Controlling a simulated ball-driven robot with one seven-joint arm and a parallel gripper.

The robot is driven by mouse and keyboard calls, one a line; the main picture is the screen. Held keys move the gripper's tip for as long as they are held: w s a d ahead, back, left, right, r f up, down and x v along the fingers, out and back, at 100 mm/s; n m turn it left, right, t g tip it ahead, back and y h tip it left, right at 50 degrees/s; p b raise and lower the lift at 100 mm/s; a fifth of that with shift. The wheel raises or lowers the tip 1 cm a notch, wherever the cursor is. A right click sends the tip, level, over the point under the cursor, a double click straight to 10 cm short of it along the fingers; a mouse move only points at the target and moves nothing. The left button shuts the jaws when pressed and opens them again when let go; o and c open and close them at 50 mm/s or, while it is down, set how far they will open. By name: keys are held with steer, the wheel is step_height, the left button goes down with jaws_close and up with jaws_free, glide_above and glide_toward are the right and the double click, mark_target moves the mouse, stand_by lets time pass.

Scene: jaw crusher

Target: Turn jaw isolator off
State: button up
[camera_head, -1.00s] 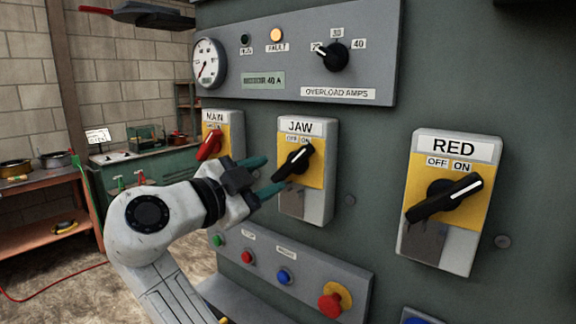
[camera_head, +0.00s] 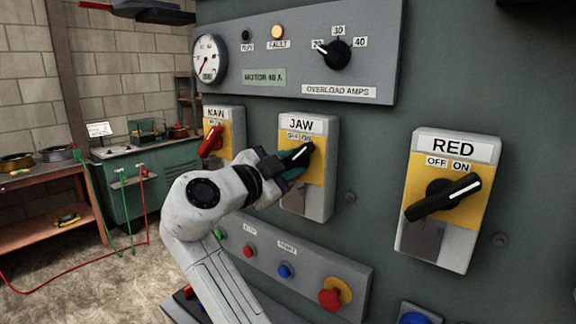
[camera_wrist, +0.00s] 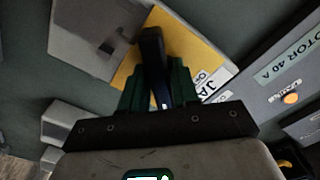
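The jaw isolator (camera_head: 316,206) is a grey box with a yellow plate and a JAW label. Its black handle (camera_head: 303,154) slants with its white-marked end up to the right, towards ON. The handle also shows in the wrist view (camera_wrist: 151,50). My gripper (camera_head: 288,168) is at the handle, reaching in from the left. In the wrist view its dark green fingers (camera_wrist: 158,88) stand on either side of the handle, close to it. I cannot tell whether they press on it. The fingers partly hide the handle's lower part in the head view.
The MAIN isolator with a red handle (camera_head: 211,141) is close on the left, behind my arm. The RED isolator (camera_head: 455,150) is to the right with clear panel between. Below is a sloped button panel with a red emergency button (camera_head: 330,299). The overload panel (camera_head: 300,60) is above.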

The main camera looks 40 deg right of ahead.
jaws_close()
steer(key=shift+n, duration=0.3)
steer(key=n, duration=0.2)
steer(key=shift+f+n+b, duration=0.1)
steer(key=shift+n+b, duration=0.2)
steer(key=n, duration=0.4)
steer(key=shift+s+p, duration=0.2)
steer(key=shift+p, duration=0.15)
steer(key=n+p, duration=0.2)
steer(key=n, duration=0.4)
steer(key=shift+s, duration=0.1)
steer(key=n+p, duration=0.3)
steer(key=n, duration=0.1)
steer(key=shift+s+n+p, duration=0.1)
steer(key=shift+n+p, duration=0.2)
